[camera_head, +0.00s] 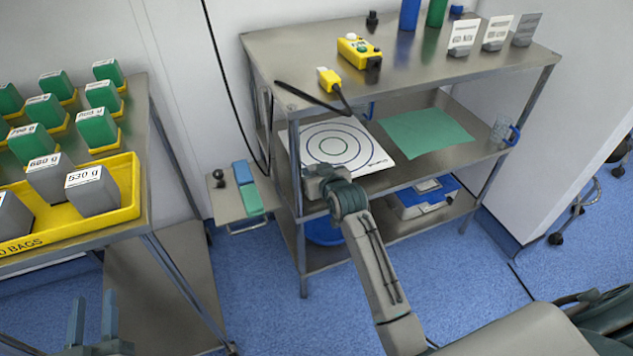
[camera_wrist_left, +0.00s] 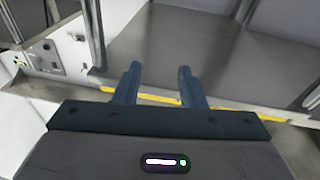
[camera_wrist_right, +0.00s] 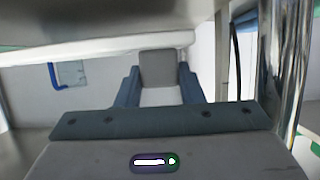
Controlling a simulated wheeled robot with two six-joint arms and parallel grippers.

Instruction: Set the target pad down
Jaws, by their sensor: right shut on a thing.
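The target pad (camera_head: 340,144) is white with dark concentric rings. It is at the left part of the rack's middle shelf, next to a green sheet (camera_head: 426,130). It looks flat; I cannot tell whether it rests on the shelf or is slightly above it. My right gripper (camera_head: 318,176) is at the pad's front left edge, its fingers hidden there. In the right wrist view its fingers (camera_wrist_right: 158,86) are closed around a small grey block (camera_wrist_right: 158,68), apparently the pad's grip. My left gripper (camera_head: 92,318) is open and empty at the lower left; its fingers (camera_wrist_left: 160,88) are apart.
The rack's top shelf (camera_head: 430,60) overhangs the pad. Rack posts (camera_head: 297,190) stand close to my right arm. A blue-and-white case (camera_head: 425,197) is below. A yellow tray (camera_head: 125,190) stands at left.

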